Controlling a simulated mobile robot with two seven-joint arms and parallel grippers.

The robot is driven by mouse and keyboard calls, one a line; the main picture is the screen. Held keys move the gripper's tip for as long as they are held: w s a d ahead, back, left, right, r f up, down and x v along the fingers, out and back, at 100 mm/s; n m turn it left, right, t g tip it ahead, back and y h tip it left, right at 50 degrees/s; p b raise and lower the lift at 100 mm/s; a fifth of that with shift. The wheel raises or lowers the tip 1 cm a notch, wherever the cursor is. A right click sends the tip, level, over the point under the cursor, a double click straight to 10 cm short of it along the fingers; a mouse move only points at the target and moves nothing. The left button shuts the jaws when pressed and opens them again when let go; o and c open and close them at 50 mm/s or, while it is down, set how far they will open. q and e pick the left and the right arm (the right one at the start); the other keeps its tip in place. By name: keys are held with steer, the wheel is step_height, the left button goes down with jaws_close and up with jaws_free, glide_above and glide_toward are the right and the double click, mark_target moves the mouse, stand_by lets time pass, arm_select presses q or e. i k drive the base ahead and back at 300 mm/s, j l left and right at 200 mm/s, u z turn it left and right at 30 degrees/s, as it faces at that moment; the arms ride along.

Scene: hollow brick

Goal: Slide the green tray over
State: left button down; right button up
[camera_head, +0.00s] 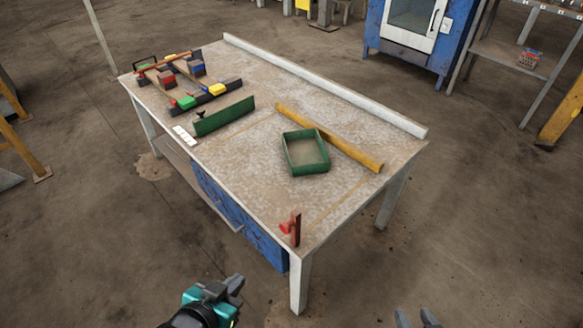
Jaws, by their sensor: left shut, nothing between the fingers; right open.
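The green tray (288,154) is a small open box with low walls. It sits on the worktable (225,160) right of the middle, close beside a yellow bar (345,149). My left gripper (234,284) is shut and empty, below the table's front edge in the picture and well apart from the tray. My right gripper (416,318) shows only its fingertips at the bottom edge. The fingertips are apart with nothing between them.
A green plate (224,117) stands left of the tray. A rack with coloured blocks (185,80) is at the far left. A red part (291,227) stands at the near corner. A white rail (325,83) lines the back edge. Bare tabletop lies between tray and near edge.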

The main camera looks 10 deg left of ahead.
mark_target(306, 154)
steer(key=i+l+u, duration=0.1)
steer(key=u, duration=0.3)
steer(key=l+u, duration=0.2)
steer(key=u, duration=0.15)
steer(key=i+l+u, duration=0.1)
steer(key=u, duration=0.3)
steer(key=l+u, duration=0.25)
steer(key=l, duration=0.25)
steer(key=l+u, duration=0.25)
steer(key=l, duration=0.25)
steer(key=l+u, duration=0.25)
steer(key=l, duration=1.4)
steer(key=k+l, duration=0.15)
steer(key=l, duration=0.55)
